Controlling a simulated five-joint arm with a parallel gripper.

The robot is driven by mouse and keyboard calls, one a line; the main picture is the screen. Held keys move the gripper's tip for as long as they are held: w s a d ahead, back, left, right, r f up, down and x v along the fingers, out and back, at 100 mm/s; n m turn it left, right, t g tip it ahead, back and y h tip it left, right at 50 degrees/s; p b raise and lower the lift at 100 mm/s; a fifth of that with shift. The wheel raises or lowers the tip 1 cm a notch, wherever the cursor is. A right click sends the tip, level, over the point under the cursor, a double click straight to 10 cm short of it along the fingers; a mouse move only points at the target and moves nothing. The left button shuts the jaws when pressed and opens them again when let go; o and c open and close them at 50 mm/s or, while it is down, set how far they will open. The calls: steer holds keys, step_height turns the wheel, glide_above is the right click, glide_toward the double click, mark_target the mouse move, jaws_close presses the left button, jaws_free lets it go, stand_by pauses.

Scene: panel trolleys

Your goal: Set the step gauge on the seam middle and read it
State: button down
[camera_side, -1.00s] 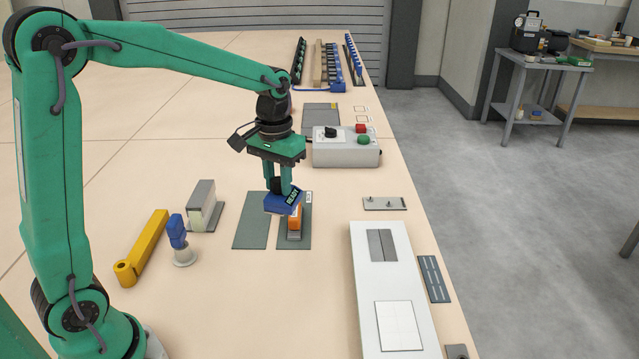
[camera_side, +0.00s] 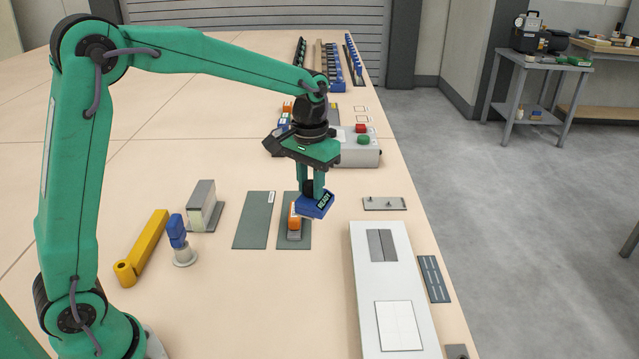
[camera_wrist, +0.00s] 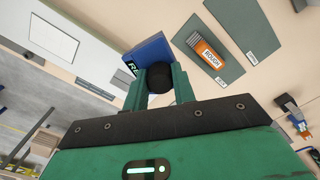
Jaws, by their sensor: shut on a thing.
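My gripper (camera_side: 311,192) is shut on a blue block-shaped gauge (camera_side: 316,207) with a dark display that reads READY. It is held above the table, tilted in the picture, between the grey mats and the white panel (camera_side: 372,290). In the wrist view the gauge (camera_wrist: 146,52) sits between the fingers, its lettering partly cut off. Two grey plates (camera_side: 382,245) lie side by side on the white panel, with a thin seam between them. The seam is clear of the gripper.
A control box (camera_side: 359,151), a small metal plate (camera_side: 384,203) and a slotted dark strip (camera_side: 433,278) lie near the table's right edge.

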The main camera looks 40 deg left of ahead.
steer(key=w+d+f+n, duration=0.4)
steer(key=w+d+f, duration=0.3)
steer(key=w+d, duration=0.3)
steer(key=shift+w+d+n, duration=0.3)
steer(key=shift+w, duration=1.05)
steer(key=shift+f, duration=0.15)
steer(key=shift+f, duration=1.55)
steer(key=shift+f, duration=0.75)
steer(key=c, duration=1.1)
jaws_free()
steer(key=shift+r, duration=4.05)
